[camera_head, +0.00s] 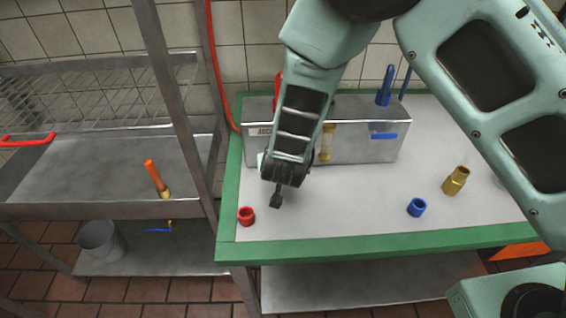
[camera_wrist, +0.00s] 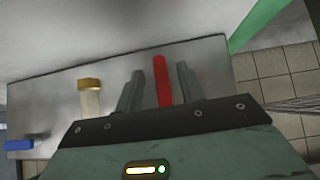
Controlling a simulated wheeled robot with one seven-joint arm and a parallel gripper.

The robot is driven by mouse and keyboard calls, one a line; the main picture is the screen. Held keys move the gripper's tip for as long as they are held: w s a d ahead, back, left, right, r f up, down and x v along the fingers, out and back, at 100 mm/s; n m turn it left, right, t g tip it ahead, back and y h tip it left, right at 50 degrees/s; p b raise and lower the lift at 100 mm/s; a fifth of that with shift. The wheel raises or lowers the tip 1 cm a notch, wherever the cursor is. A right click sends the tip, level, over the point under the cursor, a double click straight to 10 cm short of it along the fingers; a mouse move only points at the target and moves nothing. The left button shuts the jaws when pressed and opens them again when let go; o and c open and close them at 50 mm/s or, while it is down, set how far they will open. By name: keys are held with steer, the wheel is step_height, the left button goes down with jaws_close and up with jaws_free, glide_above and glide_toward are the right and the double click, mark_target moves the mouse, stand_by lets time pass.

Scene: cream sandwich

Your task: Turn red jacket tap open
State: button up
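The red tap handle (camera_wrist: 161,76) shows in the wrist view as a narrow red bar against a steel box. My gripper (camera_wrist: 158,84) is open, with one finger on each side of the red handle and a gap on both sides. In the head view my gripper (camera_head: 277,198) points down at the left front of the steel box (camera_head: 359,150). There the red handle is hidden behind my arm. A blue tap handle (camera_head: 384,136) sticks out on the right of the box front; it also shows in the wrist view (camera_wrist: 18,145).
A sight glass (camera_head: 326,143) with brass ends is on the box front. A red ring (camera_head: 246,216), a blue ring (camera_head: 417,207) and a brass fitting (camera_head: 456,181) stand on the green-edged table (camera_head: 330,240). A steel rack (camera_head: 90,170) stands left.

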steer(key=v, duration=1.5)
steer(key=shift+s+r, duration=0.15)
steer(key=shift+s, duration=0.05)
